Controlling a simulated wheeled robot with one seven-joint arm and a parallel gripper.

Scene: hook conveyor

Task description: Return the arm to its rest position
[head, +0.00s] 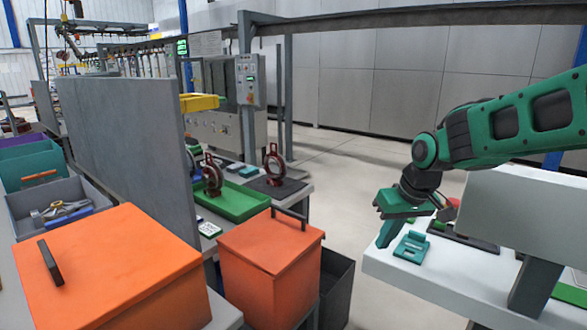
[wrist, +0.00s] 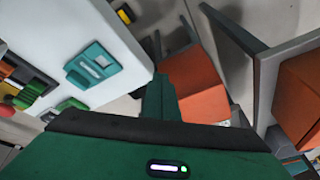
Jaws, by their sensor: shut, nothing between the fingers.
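My arm is green and black and reaches in from the right in the head view. My gripper (head: 384,238) points down near the left edge of the white table (head: 440,282). Its green fingers are together with nothing between them. The closed fingers also show in the wrist view (wrist: 159,97), by the table's edge. A teal flat part with a slot (head: 411,247) lies on the table just right of the fingers, apart from them. It shows in the wrist view (wrist: 93,67) too.
A grey panel (head: 530,220) stands on the white table. Orange lidded boxes (head: 270,255) and a grey partition (head: 125,140) stand at left. A green tray (head: 240,203) holds a dark red ringed part. Open floor (head: 350,180) lies between the tables.

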